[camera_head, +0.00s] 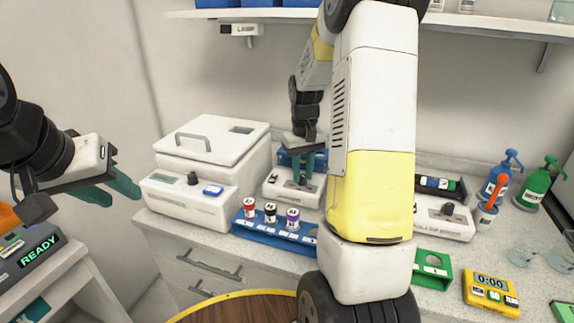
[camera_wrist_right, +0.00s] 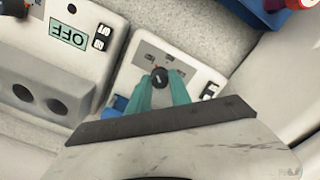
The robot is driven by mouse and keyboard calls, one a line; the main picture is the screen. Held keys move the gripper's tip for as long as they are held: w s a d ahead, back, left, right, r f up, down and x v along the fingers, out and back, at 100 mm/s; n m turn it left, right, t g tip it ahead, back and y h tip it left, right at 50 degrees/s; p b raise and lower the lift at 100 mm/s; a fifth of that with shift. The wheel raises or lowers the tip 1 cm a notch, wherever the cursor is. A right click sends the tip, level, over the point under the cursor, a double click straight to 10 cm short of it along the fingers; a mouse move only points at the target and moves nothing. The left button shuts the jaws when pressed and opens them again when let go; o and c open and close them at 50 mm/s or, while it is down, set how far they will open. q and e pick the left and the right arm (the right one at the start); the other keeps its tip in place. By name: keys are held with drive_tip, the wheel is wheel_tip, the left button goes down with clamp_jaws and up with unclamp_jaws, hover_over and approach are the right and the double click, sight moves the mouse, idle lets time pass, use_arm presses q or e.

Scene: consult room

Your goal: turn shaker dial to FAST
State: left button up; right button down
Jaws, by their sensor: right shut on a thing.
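The shaker (camera_head: 280,187) is a white box on the counter, behind the blue tube rack, with a blue part on top. In the right wrist view its front panel (camera_wrist_right: 190,65) carries a small black dial (camera_wrist_right: 160,77) with a light pointer mark. My right gripper (camera_head: 304,168) reaches down to the shaker, and its teal fingers (camera_wrist_right: 160,95) are shut on the dial. The panel's markings are too small to read. My left gripper (camera_head: 112,184) is open and empty in the air at the left, away from the shaker.
A white lidded machine (camera_head: 205,155) stands left of the shaker. A blue rack (camera_head: 270,231) with several capped tubes lies in front. Right are another white device (camera_head: 440,215), pump bottles (camera_head: 538,180) and a yellow timer (camera_head: 491,291). My right arm hides the counter's middle.

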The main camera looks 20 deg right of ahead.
sight(303, 175)
drive_tip(key=shift+r+n, duration=0.1)
drive_tip(key=shift+n, duration=1)
drive_tip(key=c, duration=1.2)
unclamp_jaws()
wheel_tip(303, 175, up, 8)
drive_tip(key=shift+f, duration=0.2)
